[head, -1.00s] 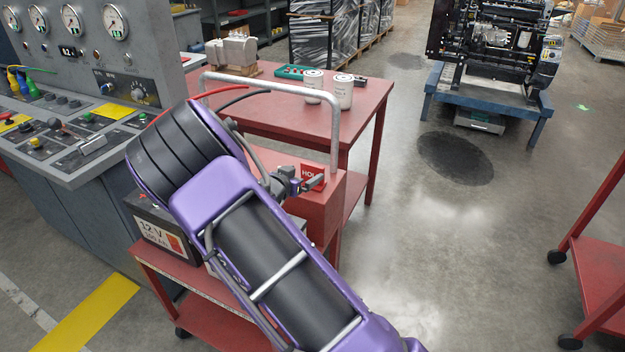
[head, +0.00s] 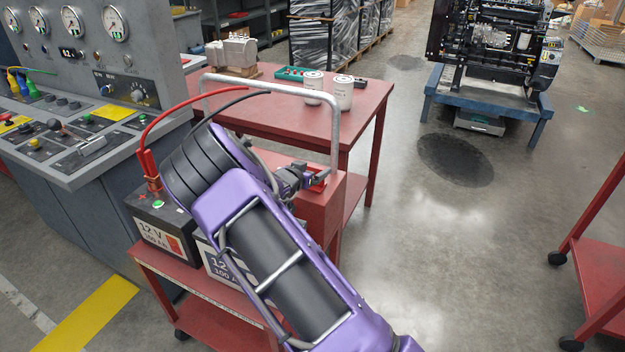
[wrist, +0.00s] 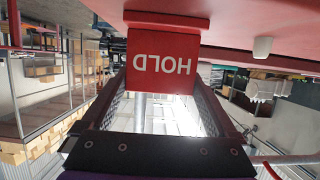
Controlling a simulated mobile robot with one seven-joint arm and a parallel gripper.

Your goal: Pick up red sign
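The red sign (wrist: 162,72) reads HOLD in white and appears upside down in the wrist view. It is attached to, or rests against, a red surface. My gripper (wrist: 162,90) has its two dark fingers spread, one at each side edge of the sign; I see no clear grip on it. In the head view, my gripper (head: 312,180) is at the face of the red box on the cart, and only a little of the sign (head: 318,184) shows behind the fingers.
The red cart (head: 200,278) carries 12 V batteries (head: 160,232) with red and black cables. A grey tube handle (head: 335,125) rises beside my arm. A red table (head: 290,115) with white filters (head: 343,92) stands behind.

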